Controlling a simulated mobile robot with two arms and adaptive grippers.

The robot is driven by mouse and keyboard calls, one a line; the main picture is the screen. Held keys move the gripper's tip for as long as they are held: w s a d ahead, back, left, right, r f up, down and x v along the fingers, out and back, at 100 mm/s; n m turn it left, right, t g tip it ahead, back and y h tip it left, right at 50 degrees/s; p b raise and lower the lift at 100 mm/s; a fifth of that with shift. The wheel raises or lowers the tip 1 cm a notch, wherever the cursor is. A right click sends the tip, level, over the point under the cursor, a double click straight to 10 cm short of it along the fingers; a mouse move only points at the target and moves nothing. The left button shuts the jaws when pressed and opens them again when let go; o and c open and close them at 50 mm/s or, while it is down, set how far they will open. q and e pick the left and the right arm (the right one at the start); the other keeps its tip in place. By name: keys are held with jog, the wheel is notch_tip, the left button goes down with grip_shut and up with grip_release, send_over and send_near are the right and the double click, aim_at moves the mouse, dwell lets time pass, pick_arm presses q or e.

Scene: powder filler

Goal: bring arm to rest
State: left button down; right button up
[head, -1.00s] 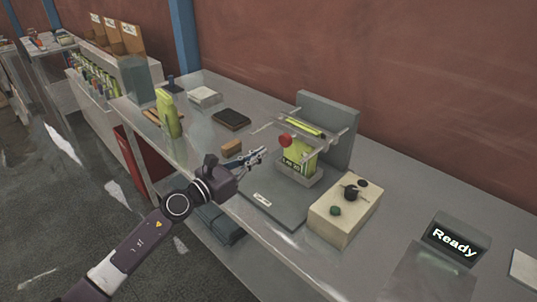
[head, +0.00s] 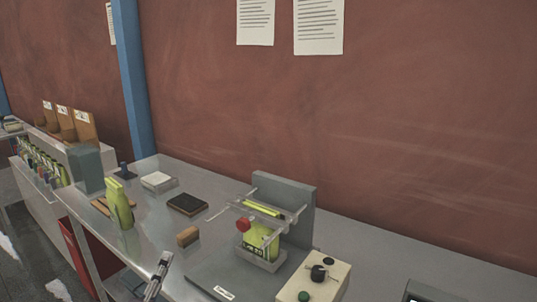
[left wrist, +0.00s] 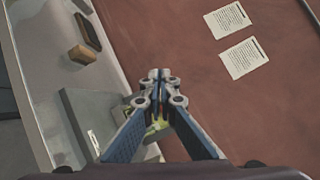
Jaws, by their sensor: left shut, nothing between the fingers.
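My left gripper (left wrist: 159,78) is shut and empty in the left wrist view, with its fingertips together. In the head view the left gripper (head: 158,272) shows only in part at the bottom, in front of the table's front edge and below the small brown block (head: 188,237). The rest of the left arm is out of the head view. A grey sealing device (head: 290,210) with a green pouch (head: 260,240) in it stands to the right of the gripper. In the wrist view the fingers hide most of the pouch. My right gripper is not in view.
A cream control box (head: 315,277) with knobs stands right of the device. A green pouch (head: 118,203) stands upright at the left of the metal table (head: 160,220). A dark pad (head: 187,204) and a white box (head: 158,182) lie behind. Two paper sheets (head: 318,25) hang on the wall.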

pick_arm(q)
jog(key=s+a+f+n+g+y, duration=0.2)
jog(key=s+f+n+g, duration=0.3)
jog(key=s+f+n, duration=0.3)
jog(key=s+a+f+n+g+y, duration=0.2)
jog(key=s+f+n+g+y, duration=0.15)
jog(key=s+f+n, duration=0.4)
jog(key=s+d+f+n+g+h, duration=0.25)
jog(key=s+d+f+g, duration=0.2)
jog(key=s, duration=0.35)
jog(key=s+d+f+n+g+h, duration=0.2)
jog(key=s+d+f+n+g, duration=0.15)
jog(key=s+f, duration=0.35)
notch_tip(320, 180, down, 24)
jog(key=s+b, duration=0.1)
jog(key=s, duration=0.1)
jog(key=s+a+f+g+b, duration=0.1)
jog(key=s+a+f+g, duration=0.1)
jog(key=s+f, duration=1.5)
notch_tip(320, 180, down, 2)
jog(key=shift+s+a+f+m, duration=0.1)
jog(key=shift+s+a+m, duration=0.25)
jog(key=shift+a+m, duration=0.15)
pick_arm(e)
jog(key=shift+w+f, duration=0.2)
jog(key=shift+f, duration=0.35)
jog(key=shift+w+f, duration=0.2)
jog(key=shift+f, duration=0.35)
